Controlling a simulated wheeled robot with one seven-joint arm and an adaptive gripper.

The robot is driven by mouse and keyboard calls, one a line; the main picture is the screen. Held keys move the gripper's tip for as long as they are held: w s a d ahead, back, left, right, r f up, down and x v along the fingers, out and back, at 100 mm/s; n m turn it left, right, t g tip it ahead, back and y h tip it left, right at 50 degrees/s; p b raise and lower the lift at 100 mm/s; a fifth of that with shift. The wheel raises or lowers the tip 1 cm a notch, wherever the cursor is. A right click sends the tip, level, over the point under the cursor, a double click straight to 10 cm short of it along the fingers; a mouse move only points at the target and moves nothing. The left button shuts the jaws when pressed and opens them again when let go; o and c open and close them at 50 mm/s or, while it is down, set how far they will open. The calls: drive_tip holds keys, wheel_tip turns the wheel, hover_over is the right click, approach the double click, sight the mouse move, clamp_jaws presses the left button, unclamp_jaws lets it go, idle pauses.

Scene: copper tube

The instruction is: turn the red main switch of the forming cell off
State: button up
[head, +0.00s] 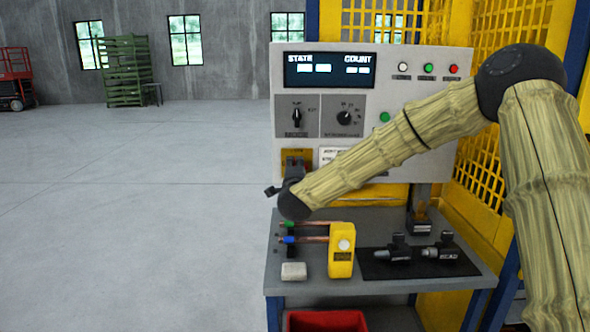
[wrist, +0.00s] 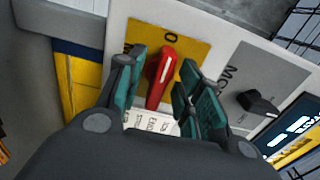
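The red main switch handle (wrist: 161,80) shows in the wrist view on a yellow plate (wrist: 188,42). A white line runs along it, and its upper end appears to lie just below the 0 mark, roughly in line with the plate's sides. My gripper (wrist: 160,94) is open, its teal-padded fingers on either side of the handle. A gap shows on the left; I cannot tell whether the right finger touches it.
The control panel (head: 405,147) has a lit STATE/COUNT display (head: 329,70), a black selector (head: 296,117) and a knob (head: 344,119). Below, the bench (head: 375,288) carries a yellow block (head: 341,262) with copper tubes and black fittings (head: 400,250). Yellow mesh (head: 510,40) encloses the right.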

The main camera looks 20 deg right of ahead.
drive_tip(key=v, duration=1.1)
